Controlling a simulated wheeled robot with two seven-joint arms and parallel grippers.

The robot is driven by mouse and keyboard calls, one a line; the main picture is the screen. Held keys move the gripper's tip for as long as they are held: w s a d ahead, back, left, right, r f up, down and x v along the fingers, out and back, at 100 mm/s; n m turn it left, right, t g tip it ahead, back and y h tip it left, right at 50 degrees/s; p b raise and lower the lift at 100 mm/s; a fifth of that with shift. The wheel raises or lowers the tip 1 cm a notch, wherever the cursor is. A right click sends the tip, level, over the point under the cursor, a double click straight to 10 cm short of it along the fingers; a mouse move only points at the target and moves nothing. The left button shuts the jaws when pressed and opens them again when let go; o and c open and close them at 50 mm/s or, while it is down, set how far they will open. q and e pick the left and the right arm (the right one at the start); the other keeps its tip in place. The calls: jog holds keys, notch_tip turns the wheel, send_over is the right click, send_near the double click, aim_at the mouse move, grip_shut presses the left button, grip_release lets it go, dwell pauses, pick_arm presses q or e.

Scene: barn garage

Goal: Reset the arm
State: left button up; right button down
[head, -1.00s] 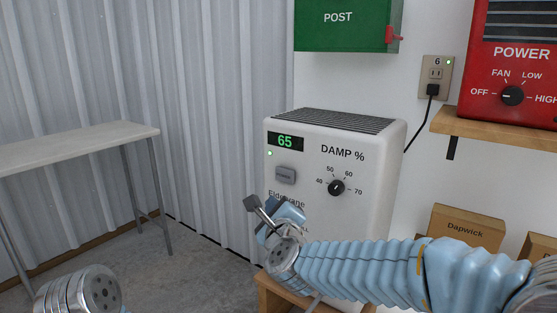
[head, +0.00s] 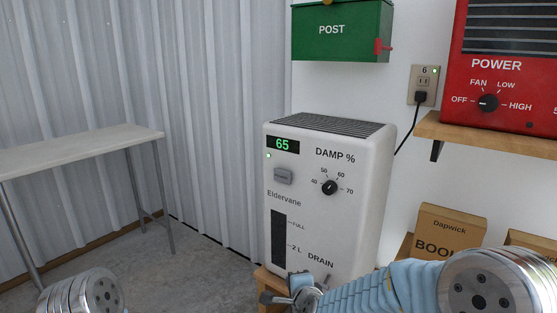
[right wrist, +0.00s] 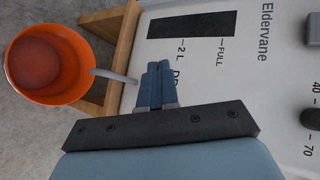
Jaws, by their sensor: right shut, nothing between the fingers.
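My right arm comes in from the lower right of the head view, and my right gripper (head: 270,297) is low in front of the white dehumidifier (head: 345,230). In the right wrist view the right gripper's blue fingers (right wrist: 158,68) are together with nothing between them. They overlap the lower part of the dehumidifier's front, beside the level window (right wrist: 190,38). I cannot tell whether they touch it. My left gripper is out of view.
An orange bucket (right wrist: 78,62) stands beside the wooden stand (right wrist: 121,48). A pale table (head: 80,150) is at the left. A green post box (head: 335,35), a wall socket (head: 424,85), a red heater (head: 520,75) on a shelf (head: 480,134) and cardboard boxes (head: 450,229) are at the right.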

jog(key=s+d+f+n+g+p, duration=0.1)
jog(key=s+d+f+n+g, duration=0.15)
jog(key=f, duration=0.35)
jog(key=s+d+f+n+g, duration=0.1)
jog(key=s+d+f+n, duration=0.15)
jog(key=f, duration=0.35)
jog(key=s+d+f+n+g+p, duration=0.1)
jog(key=s+f+n+g, duration=0.2)
jog(key=s+f, duration=0.4)
jog(key=s+d+f+n+g+y+p, duration=0.1)
jog(key=s+f+n+g, duration=0.3)
jog(key=s, duration=1)
notch_tip(320, 180, down, 3)
jog(key=shift+s+d+f+n, duration=0.1)
jog(key=shift+s+d+n, duration=0.05)
jog(key=shift+d+n, duration=0.4)
